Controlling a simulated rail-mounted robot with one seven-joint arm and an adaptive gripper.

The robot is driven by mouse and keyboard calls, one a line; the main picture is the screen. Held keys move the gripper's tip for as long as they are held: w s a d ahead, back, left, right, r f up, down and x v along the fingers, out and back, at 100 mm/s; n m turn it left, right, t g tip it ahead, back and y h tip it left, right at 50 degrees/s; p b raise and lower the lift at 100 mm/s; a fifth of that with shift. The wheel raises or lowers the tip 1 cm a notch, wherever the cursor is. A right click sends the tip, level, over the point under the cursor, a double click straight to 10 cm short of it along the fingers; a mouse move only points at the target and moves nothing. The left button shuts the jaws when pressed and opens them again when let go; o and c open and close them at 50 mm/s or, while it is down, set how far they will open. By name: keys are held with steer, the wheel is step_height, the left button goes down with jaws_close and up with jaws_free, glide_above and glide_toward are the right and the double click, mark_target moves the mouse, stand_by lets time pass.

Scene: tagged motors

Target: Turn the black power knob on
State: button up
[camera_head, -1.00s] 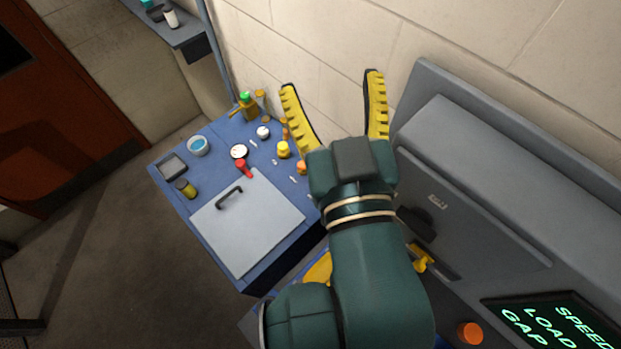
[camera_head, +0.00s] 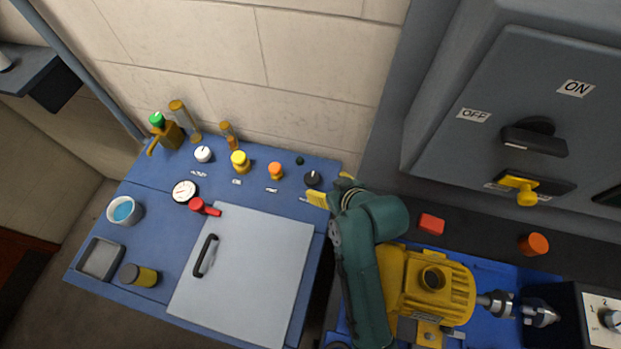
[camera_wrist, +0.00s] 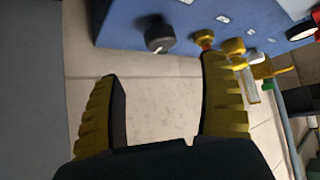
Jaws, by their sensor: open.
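A black rotary knob (camera_head: 533,137) sits on the grey cabinet at the upper right, between an OFF label (camera_head: 473,115) and an ON label (camera_head: 575,88). Its handle lies roughly crosswise; its exact setting is unclear. A smaller black knob (camera_head: 312,179) stands at the right end of the blue bench; a dark knob in the wrist view (camera_wrist: 158,35) appears to be this one. My gripper (camera_head: 329,190) is open and empty beside the bench's right edge, near the small knob and well left of the cabinet knob. The wrist view shows its yellow fingers (camera_wrist: 162,85) apart.
A yellow padlock-like piece (camera_head: 525,188) hangs below the cabinet knob. The blue bench (camera_head: 150,195) carries several knobs, a gauge and a handled lid (camera_head: 250,265). A yellow motor (camera_head: 432,285) lies right of my arm. The beige wall (camera_head: 320,60) is behind.

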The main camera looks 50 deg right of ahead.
mark_target(313, 179)
steer(key=b+x, duration=0.1)
steer(key=x, duration=0.9)
steer(key=shift+w+f, duration=0.15)
steer(key=shift+w, duration=0.2)
steer(key=shift+c, duration=0.3)
steer(key=c, duration=1.2)
